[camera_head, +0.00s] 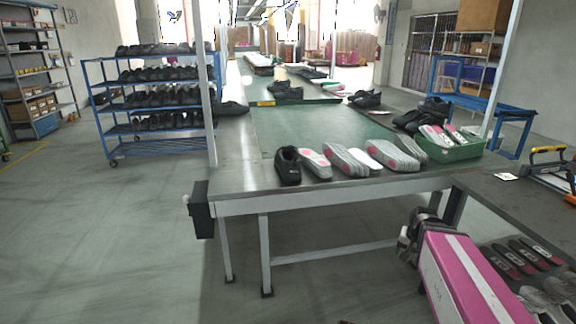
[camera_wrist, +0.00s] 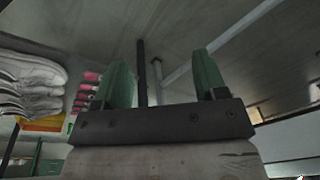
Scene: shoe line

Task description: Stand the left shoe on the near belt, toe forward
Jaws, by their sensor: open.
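A black shoe (camera_head: 288,167) sits upright at the front edge of the metal table, its toe toward me. I cannot tell from its shape if it is the left one. The near green belt (camera_head: 310,130) runs away from me behind it. Other black shoes sit farther off: one at the table's left edge (camera_head: 231,108), some on the belt (camera_head: 287,91) and some right of it (camera_head: 365,99). My gripper (camera_wrist: 163,80) shows in the wrist view with two green fingers wide apart and nothing between them.
Grey and pink soles (camera_head: 345,160) line the table's front edge right of the shoe. A green basket (camera_head: 455,150) stands at the right. A blue shoe rack (camera_head: 100,100) stands left; the floor at left is clear.

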